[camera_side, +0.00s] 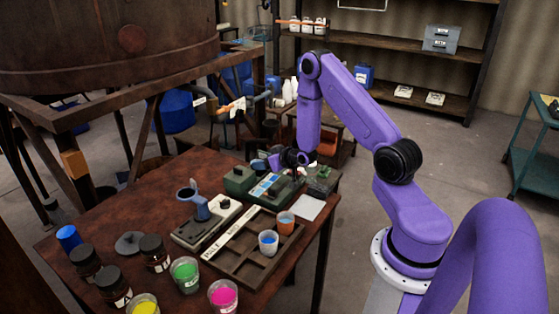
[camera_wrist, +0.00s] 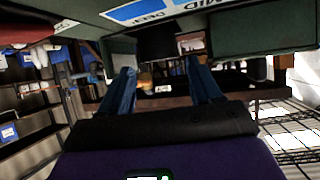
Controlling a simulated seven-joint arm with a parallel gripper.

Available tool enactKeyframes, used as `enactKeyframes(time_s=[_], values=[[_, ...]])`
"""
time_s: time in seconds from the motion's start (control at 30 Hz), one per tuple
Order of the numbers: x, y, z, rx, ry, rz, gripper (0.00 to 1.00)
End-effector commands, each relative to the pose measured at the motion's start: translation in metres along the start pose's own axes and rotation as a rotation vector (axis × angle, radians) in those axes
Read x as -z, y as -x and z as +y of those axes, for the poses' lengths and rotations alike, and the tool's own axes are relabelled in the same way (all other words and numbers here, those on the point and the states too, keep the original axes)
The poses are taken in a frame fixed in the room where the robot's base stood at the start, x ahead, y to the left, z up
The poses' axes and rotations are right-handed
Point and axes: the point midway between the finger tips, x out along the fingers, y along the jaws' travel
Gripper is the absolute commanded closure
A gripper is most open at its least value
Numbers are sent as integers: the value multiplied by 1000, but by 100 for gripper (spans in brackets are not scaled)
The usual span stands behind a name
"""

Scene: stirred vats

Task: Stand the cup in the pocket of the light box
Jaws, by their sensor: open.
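Two small cups stand in the wooden tray (camera_side: 230,265): one with blue contents (camera_side: 268,243) and one with orange (camera_side: 285,222). Green boxes stand behind the tray; the middle one (camera_side: 285,195) has a blue-and-white label. I cannot tell which box is the light one, and its pocket is not clear. My gripper (camera_side: 264,162) is above and behind these boxes, apart from both cups. In the wrist view its open blue fingers (camera_wrist: 164,92) have nothing visible between them. A green box with blue and "MID" labels (camera_wrist: 195,25) fills the top there.
Cups of green (camera_side: 185,272), pink (camera_side: 223,296) and yellow (camera_side: 143,304) stand at the table's front, with dark jars (camera_side: 155,252) nearby. The table's left middle is mostly clear.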

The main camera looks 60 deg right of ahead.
Motion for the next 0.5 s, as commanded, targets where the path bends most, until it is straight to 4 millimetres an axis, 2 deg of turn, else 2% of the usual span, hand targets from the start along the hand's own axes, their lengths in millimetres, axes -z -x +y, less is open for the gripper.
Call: enactKeyframes(time_s=[0.3, 0.5], values=[[0, 54, 1, -2, -2, 0, 36], [0, 77, 0, 0, 0, 1, 36]])
